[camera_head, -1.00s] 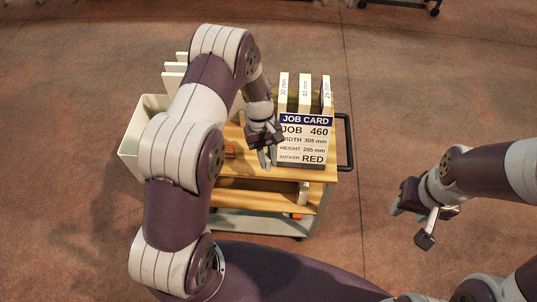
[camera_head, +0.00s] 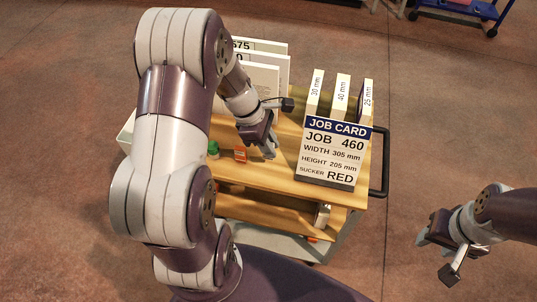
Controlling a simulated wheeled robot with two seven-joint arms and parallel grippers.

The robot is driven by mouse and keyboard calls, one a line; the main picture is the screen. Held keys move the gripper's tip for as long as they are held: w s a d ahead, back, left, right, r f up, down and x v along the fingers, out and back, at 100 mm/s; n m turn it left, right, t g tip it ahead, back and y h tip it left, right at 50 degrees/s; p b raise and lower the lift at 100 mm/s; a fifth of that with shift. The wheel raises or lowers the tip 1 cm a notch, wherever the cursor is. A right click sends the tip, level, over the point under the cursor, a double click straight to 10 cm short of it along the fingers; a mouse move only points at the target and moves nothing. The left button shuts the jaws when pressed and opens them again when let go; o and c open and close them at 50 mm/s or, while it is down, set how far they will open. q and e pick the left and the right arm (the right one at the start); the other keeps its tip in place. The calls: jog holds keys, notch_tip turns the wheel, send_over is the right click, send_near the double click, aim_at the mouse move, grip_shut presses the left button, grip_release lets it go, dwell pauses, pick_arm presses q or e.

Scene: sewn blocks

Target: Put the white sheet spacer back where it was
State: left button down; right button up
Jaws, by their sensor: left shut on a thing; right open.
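My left gripper (camera_head: 268,150) is above the wooden top of the cart (camera_head: 270,178), left of the job card. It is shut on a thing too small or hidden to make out. White upright sheets (camera_head: 262,78) stand at the back left of the cart, partly behind my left arm; their labels are cut off, one ending in "575". I cannot tell which thing is the white sheet spacer. My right gripper (camera_head: 448,248) is open and empty, off the cart to the right.
The job card (camera_head: 334,152) leans at the cart's right, before upright blocks marked 30 mm (camera_head: 315,92), 40 mm (camera_head: 341,98) and 25 mm (camera_head: 366,100). An orange item (camera_head: 240,154) and a green item (camera_head: 213,148) lie left of my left gripper. A dark handle (camera_head: 382,165) edges the right.

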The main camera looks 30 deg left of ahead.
pick_arm(q)
jog(key=shift+a+f, duration=0.2)
jog(key=shift+f, duration=0.15)
notch_tip(320, 180, down, 3)
jog(key=shift+s+r+b, duration=0.1)
jog(key=shift+b, duration=0.35)
jog(key=shift+f, duration=0.45)
jog(key=shift+f, duration=0.1)
jog(key=c, duration=1)
grip_release()
